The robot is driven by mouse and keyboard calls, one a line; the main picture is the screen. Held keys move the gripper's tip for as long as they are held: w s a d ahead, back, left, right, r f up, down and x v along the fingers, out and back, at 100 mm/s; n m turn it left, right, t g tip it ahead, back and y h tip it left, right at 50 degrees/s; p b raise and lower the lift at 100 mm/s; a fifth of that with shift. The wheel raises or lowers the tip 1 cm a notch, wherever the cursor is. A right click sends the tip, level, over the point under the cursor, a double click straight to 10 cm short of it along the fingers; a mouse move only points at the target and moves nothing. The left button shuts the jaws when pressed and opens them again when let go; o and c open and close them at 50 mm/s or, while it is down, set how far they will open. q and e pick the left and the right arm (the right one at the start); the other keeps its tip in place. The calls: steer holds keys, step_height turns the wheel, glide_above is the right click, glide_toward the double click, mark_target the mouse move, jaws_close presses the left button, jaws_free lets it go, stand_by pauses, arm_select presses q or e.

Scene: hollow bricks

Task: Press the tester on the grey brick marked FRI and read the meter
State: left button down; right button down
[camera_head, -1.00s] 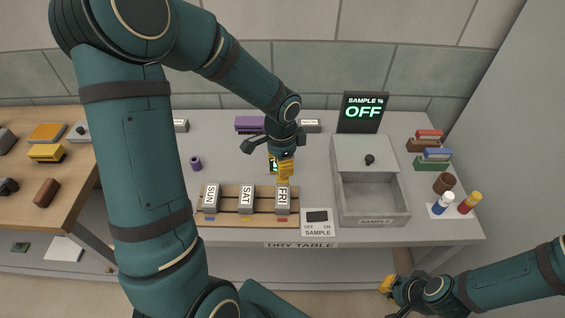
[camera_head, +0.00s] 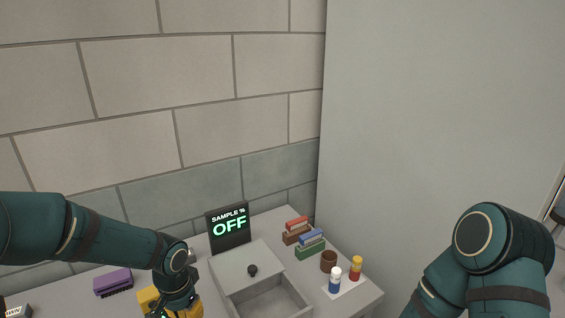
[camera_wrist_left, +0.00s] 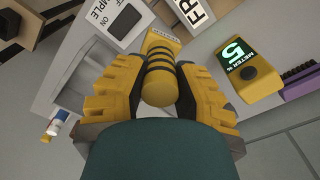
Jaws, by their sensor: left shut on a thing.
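My left gripper (camera_wrist_left: 160,100) is shut on the yellow tester (camera_wrist_left: 160,80), a round body with black rings, in the left wrist view. The tester's far end lies beside a pale block face marked FRI (camera_wrist_left: 195,10), cut by the top edge. I cannot tell whether they touch. The yellow meter (camera_wrist_left: 249,72) lies to the right with a green 5 on its lit screen. In the head view my left gripper (camera_head: 177,310) is at the bottom edge, partly cut off. My right arm shows at the right, but its gripper is out of view.
A SAMPLE % display (camera_head: 229,226) reads OFF. An open grey drawer box (camera_head: 245,272) stands before it. Small coloured blocks (camera_head: 304,240), a brown cup (camera_head: 328,261) and two bottles stand to its right. The SAMPLE switch panel (camera_wrist_left: 122,18) shows in the wrist view.

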arm_select(q)
steer(key=d+n, duration=0.1)
steer(key=w+d+f+n+b, duration=0.1)
steer(key=d, duration=0.1)
steer(key=d+n, duration=0.1)
steer(key=n, duration=0.1)
steer(key=shift+w+d+f+b, duration=0.35)
steer(key=shift+f, duration=0.05)
steer(key=shift+a, duration=0.1)
stand_by(0.7)
